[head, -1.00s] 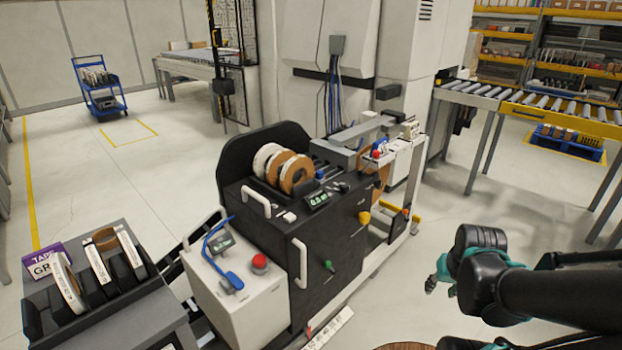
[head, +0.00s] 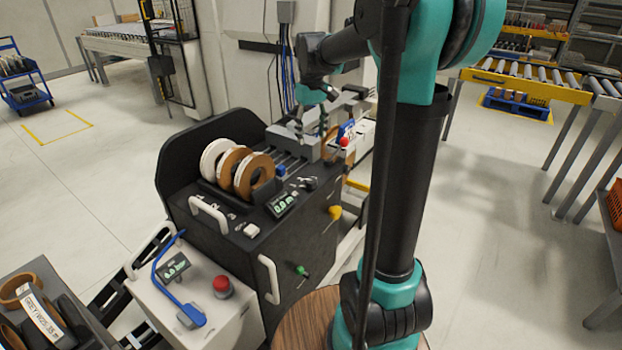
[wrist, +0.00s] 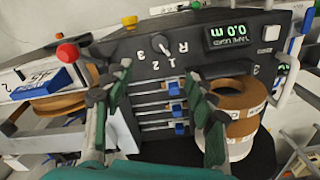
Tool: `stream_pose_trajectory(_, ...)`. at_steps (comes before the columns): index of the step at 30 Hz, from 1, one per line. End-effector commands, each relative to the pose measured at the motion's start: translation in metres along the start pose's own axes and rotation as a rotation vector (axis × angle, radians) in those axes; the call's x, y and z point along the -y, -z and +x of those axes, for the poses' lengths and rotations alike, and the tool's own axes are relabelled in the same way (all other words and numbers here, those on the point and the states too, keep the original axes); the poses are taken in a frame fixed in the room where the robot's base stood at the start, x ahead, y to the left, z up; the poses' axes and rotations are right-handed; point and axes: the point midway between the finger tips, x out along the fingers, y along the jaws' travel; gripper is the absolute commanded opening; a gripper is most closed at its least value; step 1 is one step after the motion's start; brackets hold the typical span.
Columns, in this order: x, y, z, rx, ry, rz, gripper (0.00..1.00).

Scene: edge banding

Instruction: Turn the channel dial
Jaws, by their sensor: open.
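The channel dial (wrist: 164,46) shows in the wrist view as a small knob on the black machine's top panel, with the marks 1, 2, 3 and R around it. My gripper (wrist: 163,82) is open and empty. Its green-padded fingers are spread left and right below the dial in the picture, with the dial apart from both. In the head view my gripper (head: 324,118) hangs over the far part of the machine, beyond the dark dial (head: 310,184). The dial's exact setting is too small to read surely.
The tape-used display (wrist: 238,32) reads 0.0 m beside the dial. Brown and white tape rolls (head: 240,165) stand on the machine. A red emergency button (head: 222,285) tops the white cabinet. A red knob (wrist: 67,52) stands near the left finger. Blue-ended slides (wrist: 177,108) lie between the fingers.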

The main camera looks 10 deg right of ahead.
Motion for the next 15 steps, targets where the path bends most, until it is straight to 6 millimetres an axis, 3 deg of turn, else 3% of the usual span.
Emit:
stream_pose_trajectory(5,0.000,0.003,0.009,0.006,0.002,-0.005,0.56)
stream_pose_trajectory(15,0.000,0.002,0.072,0.005,0.001,-0.004,0.56)
